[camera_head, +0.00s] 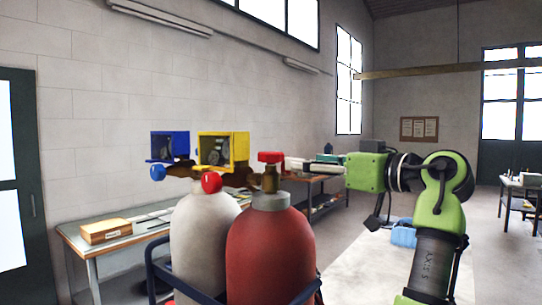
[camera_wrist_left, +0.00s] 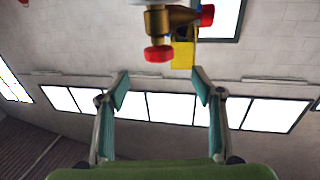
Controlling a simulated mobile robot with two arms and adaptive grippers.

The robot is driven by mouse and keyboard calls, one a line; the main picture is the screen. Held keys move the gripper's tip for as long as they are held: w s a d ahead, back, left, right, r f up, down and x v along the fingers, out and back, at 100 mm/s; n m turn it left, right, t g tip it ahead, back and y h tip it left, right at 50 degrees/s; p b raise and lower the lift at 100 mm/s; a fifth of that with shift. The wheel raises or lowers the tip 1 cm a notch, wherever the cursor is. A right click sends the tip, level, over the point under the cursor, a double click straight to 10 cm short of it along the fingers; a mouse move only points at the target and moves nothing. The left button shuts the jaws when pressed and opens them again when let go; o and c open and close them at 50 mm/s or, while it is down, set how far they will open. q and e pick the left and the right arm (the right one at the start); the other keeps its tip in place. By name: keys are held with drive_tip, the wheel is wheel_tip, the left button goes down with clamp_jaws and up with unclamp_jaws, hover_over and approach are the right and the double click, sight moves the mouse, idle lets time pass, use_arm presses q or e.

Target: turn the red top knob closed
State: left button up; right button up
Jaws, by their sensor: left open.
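The red top knob (camera_head: 270,157) sits on a brass valve (camera_head: 270,180) on top of the red cylinder (camera_head: 268,250). In the left wrist view, the red knob (camera_wrist_left: 158,52) and its brass body (camera_wrist_left: 168,20) show upside down, beyond the fingertips. My left gripper (camera_wrist_left: 158,75) is open and empty, with teal finger pads apart on either side of the knob's line. In the head view a green arm at right holds the gripper (camera_head: 318,164) pointing left toward the knob, apart from it. My other gripper is not in view.
A white cylinder (camera_head: 195,240) stands beside the red one in a dark blue frame (camera_head: 158,270). It carries a blue knob (camera_head: 157,172) and a second red knob (camera_head: 211,182). A workbench (camera_head: 110,250) runs along the wall.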

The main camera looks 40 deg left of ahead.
sight(280, 158)
use_arm(q)
drive_tip(key=a+p, duration=0.1)
drive_tip(key=a, duration=0.2)
drive_tip(key=a+p, duration=0.2)
drive_tip(key=a, duration=0.2)
drive_tip(key=w+a+p, duration=0.1)
drive_tip(key=a+p, duration=0.1)
drive_tip(key=a, duration=0.2)
drive_tip(key=shift+a+r, duration=0.1)
drive_tip(key=shift+a, duration=0.1)
drive_tip(key=shift+w+a+p, duration=0.2)
drive_tip(key=shift+a+p, duration=0.3)
drive_tip(key=shift+a, duration=0.25)
drive_tip(key=shift+c, duration=0.4)
drive_tip(key=c, duration=1.1)
